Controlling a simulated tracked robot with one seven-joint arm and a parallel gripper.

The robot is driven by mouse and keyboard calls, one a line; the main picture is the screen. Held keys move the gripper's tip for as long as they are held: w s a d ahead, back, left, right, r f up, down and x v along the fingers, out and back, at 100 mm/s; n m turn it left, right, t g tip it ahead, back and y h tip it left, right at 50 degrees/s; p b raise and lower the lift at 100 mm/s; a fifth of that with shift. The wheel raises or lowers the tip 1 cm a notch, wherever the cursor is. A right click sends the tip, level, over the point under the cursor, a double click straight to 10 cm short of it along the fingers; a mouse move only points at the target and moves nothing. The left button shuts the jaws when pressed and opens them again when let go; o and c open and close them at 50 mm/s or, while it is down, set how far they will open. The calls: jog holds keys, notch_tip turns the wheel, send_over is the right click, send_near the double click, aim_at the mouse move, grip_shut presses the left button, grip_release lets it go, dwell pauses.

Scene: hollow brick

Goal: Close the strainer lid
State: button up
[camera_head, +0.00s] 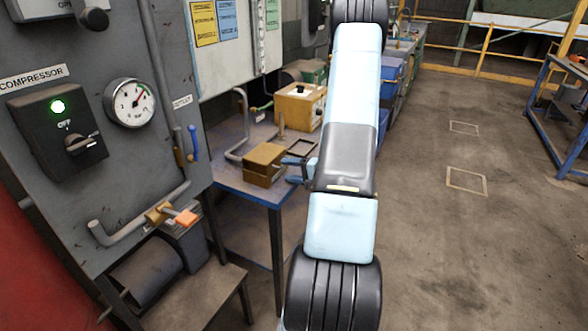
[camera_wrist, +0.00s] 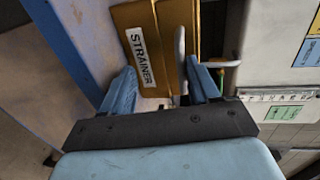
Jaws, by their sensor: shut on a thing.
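The strainer (camera_head: 264,164) is a small ochre-yellow box near the front edge of the blue-edged bench. In the wrist view its label (camera_wrist: 139,57) reads STRAINER, and a second yellow panel (camera_wrist: 176,15) lies beside the labelled one. I cannot tell for sure which panel is the lid or how far it is closed. My gripper (camera_head: 293,170) is at the right side of the box. In the wrist view its blue fingers (camera_wrist: 162,68) lie apart on either side of the strainer's near end. The exact contact is hard to see.
A grey bent pipe (camera_head: 240,124) stands behind the strainer. A larger yellow box (camera_head: 298,106) is further back on the bench (camera_head: 229,178). The compressor panel (camera_head: 90,130) with a gauge rises at left. The floor (camera_head: 450,240) at right is mostly clear.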

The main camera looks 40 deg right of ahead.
jog(key=shift+s+d+f, duration=0.1)
jog(key=shift+f, duration=0.05)
jog(key=shift+s, duration=0.1)
jog(key=v, duration=1.3)
jog(key=shift+s, duration=0.2)
jog(key=a+r+n+g+y, duration=0.2)
jog(key=a+r+n+g, duration=0.25)
jog(key=a+r, duration=0.4)
jog(key=a+r+n+g+y, duration=0.25)
jog(key=a+r+g, duration=0.3)
jog(key=a, duration=0.65)
jog(key=s+a+r+n+h, duration=0.3)
jog(key=s+a+r+h, duration=0.2)
jog(key=r, duration=0.3)
jog(key=s+a+r+n+t+h, duration=0.1)
jog(key=s+a+r+n+h, duration=0.1)
jog(key=s+a+r+h, duration=0.4)
jog(key=shift+s+r+n, duration=0.4)
jog(key=shift+s+r, duration=0.05)
jog(key=shift+r, duration=0.45)
